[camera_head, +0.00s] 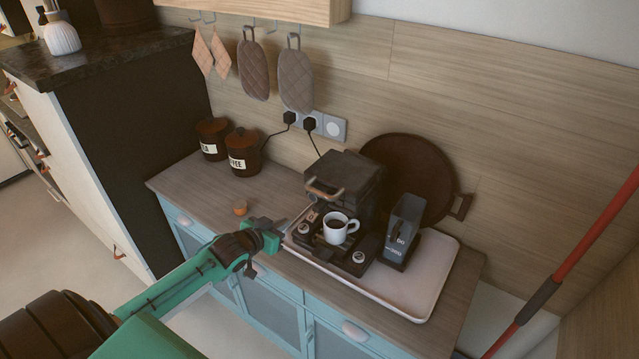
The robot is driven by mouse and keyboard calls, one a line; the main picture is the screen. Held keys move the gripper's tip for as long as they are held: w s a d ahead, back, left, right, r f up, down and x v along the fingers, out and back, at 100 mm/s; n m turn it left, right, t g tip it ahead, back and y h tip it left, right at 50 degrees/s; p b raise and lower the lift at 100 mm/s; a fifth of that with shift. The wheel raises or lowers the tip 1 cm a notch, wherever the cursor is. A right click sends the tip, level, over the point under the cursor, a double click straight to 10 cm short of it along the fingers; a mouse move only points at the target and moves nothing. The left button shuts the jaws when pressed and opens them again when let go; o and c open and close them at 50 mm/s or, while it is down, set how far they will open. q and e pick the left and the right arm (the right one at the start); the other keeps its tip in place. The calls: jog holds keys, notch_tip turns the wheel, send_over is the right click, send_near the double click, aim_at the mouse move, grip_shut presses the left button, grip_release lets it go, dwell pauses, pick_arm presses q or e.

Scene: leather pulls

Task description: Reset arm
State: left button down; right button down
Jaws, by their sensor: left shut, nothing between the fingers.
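My left arm comes in from the lower left, green with dark joints. My left gripper (277,232) is shut and empty at the left edge of the white tray (425,285), over or beside the counter's front part. I cannot tell whether it touches the tray. A white cup (335,228) with dark liquid stands on the black coffee machine (347,187), to the right of the gripper. My right gripper is not in view.
A dark grey device (403,232) stands on the tray. A round brown tray (425,165) leans on the wall. Two brown canisters (243,163) and a small orange-brown object (240,208) are on the wooden counter (185,182). Oven mitts (296,80) hang above. A red pole (590,235) stands right.

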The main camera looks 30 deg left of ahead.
pick_arm(q)
jog(key=s+d+f+g, duration=0.5)
jog(key=s+d+f, duration=0.1)
jog(key=s+d, duration=0.6)
jog(key=s+d+r+m+g+y, duration=0.1)
jog(key=s+d+g, duration=0.25)
jog(key=s, duration=0.55)
jog(key=s+d+r+g, duration=0.2)
jog(key=s+d, duration=0.2)
jog(key=s, duration=0.5)
notch_tip(320, 180, down, 31)
jog(key=g+b, duration=0.1)
jog(key=b, duration=0.1)
jog(key=s+a+f+g+b, duration=0.1)
jog(key=s+a+f, duration=0.2)
jog(key=s+f, duration=1.6)
notch_tip(320, 180, down, 5)
jog(key=shift+s+a+r+m+b, duration=0.15)
jog(key=shift+s+m+b, duration=0.15)
jog(key=shift+b, duration=0.05)
jog(key=shift+g, duration=0.25)
